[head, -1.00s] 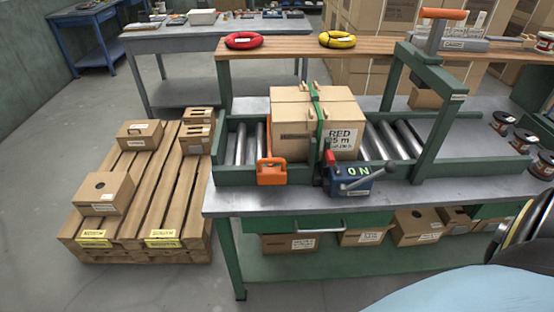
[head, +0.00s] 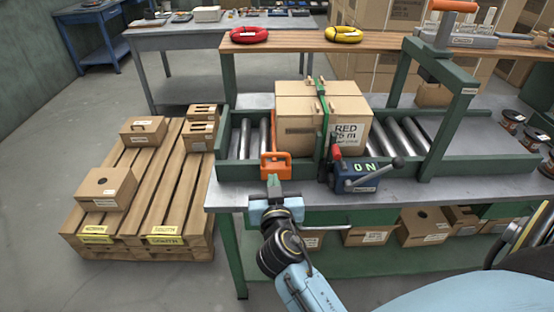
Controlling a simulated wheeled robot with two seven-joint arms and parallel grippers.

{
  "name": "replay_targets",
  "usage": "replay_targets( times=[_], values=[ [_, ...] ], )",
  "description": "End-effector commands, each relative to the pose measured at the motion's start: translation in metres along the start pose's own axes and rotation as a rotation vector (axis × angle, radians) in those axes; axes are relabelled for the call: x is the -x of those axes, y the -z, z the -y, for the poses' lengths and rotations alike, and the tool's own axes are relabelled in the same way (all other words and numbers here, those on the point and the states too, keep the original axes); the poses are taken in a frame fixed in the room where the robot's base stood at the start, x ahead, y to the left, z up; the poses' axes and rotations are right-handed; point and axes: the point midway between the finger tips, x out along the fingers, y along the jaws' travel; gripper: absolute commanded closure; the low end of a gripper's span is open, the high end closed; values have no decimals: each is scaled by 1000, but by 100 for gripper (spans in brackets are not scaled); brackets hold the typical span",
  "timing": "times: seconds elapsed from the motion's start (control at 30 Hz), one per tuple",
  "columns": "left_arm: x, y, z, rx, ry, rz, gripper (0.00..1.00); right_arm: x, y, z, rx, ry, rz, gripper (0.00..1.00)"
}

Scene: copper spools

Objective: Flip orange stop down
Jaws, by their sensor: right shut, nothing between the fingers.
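The orange stop (head: 276,165) stands upright at the front rail of the roller conveyor, left of a strapped carton (head: 318,120). My right gripper (head: 272,182) is shut, with its fingertips just below and in front of the stop's near face. Whether the tips touch the stop I cannot tell. The fingers hold nothing. My left gripper is not in view.
A green frame (head: 440,120) spans the conveyor. A pallet (head: 150,190) with small boxes lies left of the bench.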

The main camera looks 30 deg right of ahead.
Motion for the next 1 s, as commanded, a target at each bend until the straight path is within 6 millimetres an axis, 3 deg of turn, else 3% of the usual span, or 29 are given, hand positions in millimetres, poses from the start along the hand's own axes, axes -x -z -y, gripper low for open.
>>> replay_targets(
  times=[0.03,0.13,0.57,0.77,1.0],
  values=[
    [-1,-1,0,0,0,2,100,1,15,-6,-21,-22,-33,100],
    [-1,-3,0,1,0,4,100,3,32,-13,-44,-49,-68,100],
    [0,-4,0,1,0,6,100,-1,36,-14,-47,-52,-77,100],
    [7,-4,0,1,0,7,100,-29,40,-16,-44,-52,-78,100],
    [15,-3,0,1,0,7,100,-82,43,-18,-43,-52,-77,100]
  ],
)
